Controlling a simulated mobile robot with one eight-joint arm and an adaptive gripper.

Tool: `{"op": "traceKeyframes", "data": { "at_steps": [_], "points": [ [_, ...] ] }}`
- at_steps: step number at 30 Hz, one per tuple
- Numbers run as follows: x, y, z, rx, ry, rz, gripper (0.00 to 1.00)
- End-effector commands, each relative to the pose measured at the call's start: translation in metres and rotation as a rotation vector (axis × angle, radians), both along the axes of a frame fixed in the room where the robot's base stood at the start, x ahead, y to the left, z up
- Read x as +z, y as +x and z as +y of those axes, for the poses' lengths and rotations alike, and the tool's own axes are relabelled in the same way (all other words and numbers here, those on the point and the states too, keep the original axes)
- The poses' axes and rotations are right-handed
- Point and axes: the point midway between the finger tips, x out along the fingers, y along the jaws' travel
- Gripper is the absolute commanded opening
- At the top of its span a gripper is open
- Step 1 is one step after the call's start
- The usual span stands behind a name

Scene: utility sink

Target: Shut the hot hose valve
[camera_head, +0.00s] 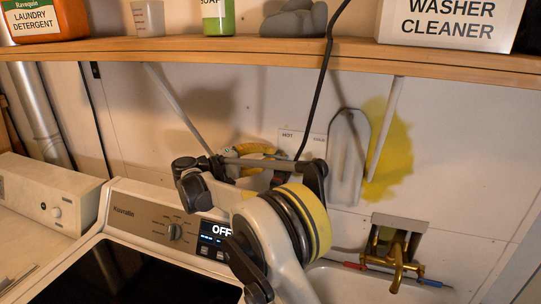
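A white label reading HOT at its left and a faint COLD at its right (302,143) is on the wall behind my arm. My arm covers the area just below the label, so I cannot make out a hot hose valve there; only a small reddish bit shows between the arm parts. My arm, with its yellow band, rises in front of the washer. Its dark end parts are near the wall below the label. The fingertips of my gripper are hidden or cannot be told apart, so its opening and any contact are unclear.
A brass faucet (397,262) with red and blue pieces beside it is at the right over a pale sink. The washer (140,222) is below left, its display reading OFF. A wooden shelf (250,52) with detergent and cleaner spans above. A grey board (347,155) hangs right of the label.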

Motion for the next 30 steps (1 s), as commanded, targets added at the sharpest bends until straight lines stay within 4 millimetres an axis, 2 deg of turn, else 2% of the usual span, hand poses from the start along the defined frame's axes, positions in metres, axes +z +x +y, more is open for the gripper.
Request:
{"op": "traceKeyframes", "data": {
  "at_steps": [10,11,21,26,30],
  "points": [
    [0.001,0.001,-0.001,-0.002,-0.001,0.000,0.00],
    [0.001,0.001,-0.001,-0.002,-0.001,0.000,0.17],
    [0.000,0.000,0.001,-0.001,-0.001,0.000,0.18],
    [0.000,-0.007,0.019,0.001,-0.001,0.000,0.18],
    [0.000,-0.018,0.048,0.002,-0.001,0.000,0.18]
  ]
}}
